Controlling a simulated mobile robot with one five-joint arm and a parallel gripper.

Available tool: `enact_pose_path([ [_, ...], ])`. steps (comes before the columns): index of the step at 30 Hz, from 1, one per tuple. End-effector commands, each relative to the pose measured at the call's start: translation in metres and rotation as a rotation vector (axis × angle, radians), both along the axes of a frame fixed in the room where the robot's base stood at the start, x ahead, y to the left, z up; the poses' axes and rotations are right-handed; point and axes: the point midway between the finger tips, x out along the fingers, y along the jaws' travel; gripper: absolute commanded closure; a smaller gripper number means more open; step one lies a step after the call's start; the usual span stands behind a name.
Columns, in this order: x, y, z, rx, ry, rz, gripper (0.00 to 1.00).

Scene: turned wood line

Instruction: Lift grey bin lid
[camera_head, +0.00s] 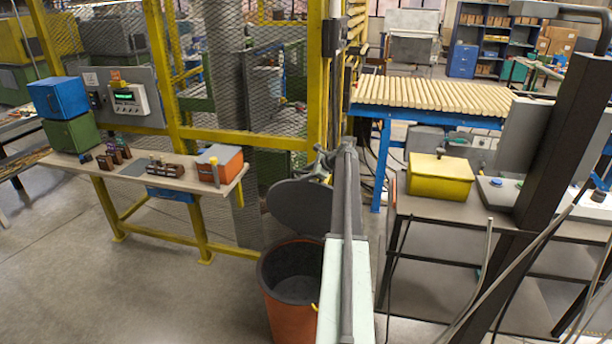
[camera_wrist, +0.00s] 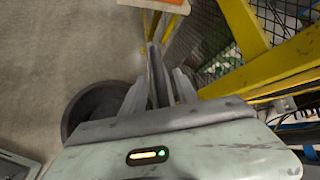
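The grey bin lid (camera_head: 300,206) stands raised and tilted up behind the orange-brown bin (camera_head: 287,312), whose dark inside shows. In the wrist view the lid (camera_wrist: 158,78) appears nearly edge-on as a dark grey strip, with the open bin (camera_wrist: 84,112) at its left. My gripper (camera_head: 318,163) is at the lid's upper right edge. In the wrist view my gripper (camera_wrist: 160,85) has its fingers spread, one on each side of the lid, with gaps showing. My arm hides part of the lid's right side and the bin's right side.
A workbench (camera_head: 120,186) with small parts and an orange box (camera_head: 220,166) stands left of the bin. A yellow mesh fence (camera_head: 268,88) is behind. A table with a yellow box (camera_head: 440,178) and a roller conveyor (camera_head: 430,96) are at the right. The floor left of the bin is clear.

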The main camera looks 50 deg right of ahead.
Motion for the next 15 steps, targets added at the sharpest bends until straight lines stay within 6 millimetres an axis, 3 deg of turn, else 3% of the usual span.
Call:
enact_pose_path([
  [7, -0.01, 0.0, 0.011, 0.0, 0.0, 0.0, 0.64],
  [15, -0.05, -0.002, 0.046, 0.001, 0.0, -0.002, 0.64],
])
